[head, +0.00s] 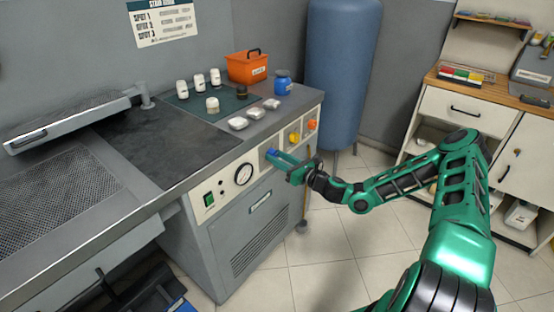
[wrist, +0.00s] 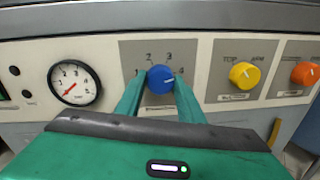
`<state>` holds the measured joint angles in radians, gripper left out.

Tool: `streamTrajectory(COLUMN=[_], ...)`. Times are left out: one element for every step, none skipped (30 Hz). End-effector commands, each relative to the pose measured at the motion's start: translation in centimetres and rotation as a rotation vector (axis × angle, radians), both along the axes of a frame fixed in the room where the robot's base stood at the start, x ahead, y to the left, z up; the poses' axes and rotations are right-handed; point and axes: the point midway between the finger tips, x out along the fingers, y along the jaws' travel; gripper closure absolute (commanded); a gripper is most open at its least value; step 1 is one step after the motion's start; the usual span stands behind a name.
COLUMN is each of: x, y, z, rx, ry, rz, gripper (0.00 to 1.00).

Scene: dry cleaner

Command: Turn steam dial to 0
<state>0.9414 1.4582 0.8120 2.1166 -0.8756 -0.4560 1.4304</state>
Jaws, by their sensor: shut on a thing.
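A blue dial (wrist: 160,77) is on the front panel of the grey machine. Its white mark points right, towards the 4; printed numbers 1 to 4 show around it, and its lower label is too small to read. My gripper (wrist: 158,88) is shut on the blue dial, one green finger at each side. In the head view my gripper (head: 280,158) reaches the panel from the right, and its fingers mostly hide the dial.
A pressure gauge (wrist: 74,83) is left of the dial. A yellow knob (wrist: 243,75) and an orange knob (wrist: 304,73) are to its right. Bottles and an orange box (head: 247,68) stand on top. The tiled floor (head: 345,255) in front is largely clear.

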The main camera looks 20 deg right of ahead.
Motion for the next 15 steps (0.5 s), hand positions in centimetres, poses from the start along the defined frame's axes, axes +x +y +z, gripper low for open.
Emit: streamTrajectory(x=[0.10,0.11,0.10,0.10,0.10,0.10,0.10,0.11,0.11,0.11,0.11,0.11,0.10,0.10,0.10], y=[-0.22,-0.23,-0.23,-0.21,-0.22,-0.21,-0.22,-0.23,-0.23,-0.24,-0.25,-0.27,-0.25,-0.24,-0.22], z=[-0.05,-0.06,-0.09,-0.13,-0.16,-0.18,-0.18,-0.17,-0.19,-0.22,-0.23,-0.25,-0.28,-0.30,-0.27], rx=[-0.012,-0.022,-0.035,-0.049,-0.063,-0.084,-0.101,-0.118,-0.144,-0.166,-0.187,-0.216,-0.240,-0.263,-0.293], ry=[-0.007,-0.015,-0.024,-0.033,-0.043,-0.058,-0.069,-0.083,-0.101,-0.116,-0.132,-0.152,-0.169,-0.186,-0.208], rz=[-0.005,-0.005,-0.005,-0.006,-0.006,-0.005,-0.005,-0.006,-0.006,-0.006,-0.007,-0.006,-0.007,-0.006,-0.007], gripper=[0.88,0.88,0.88,0.88,0.88,0.88,0.88,0.88,0.88,0.88,0.88,0.88,0.88,0.88,0.88])
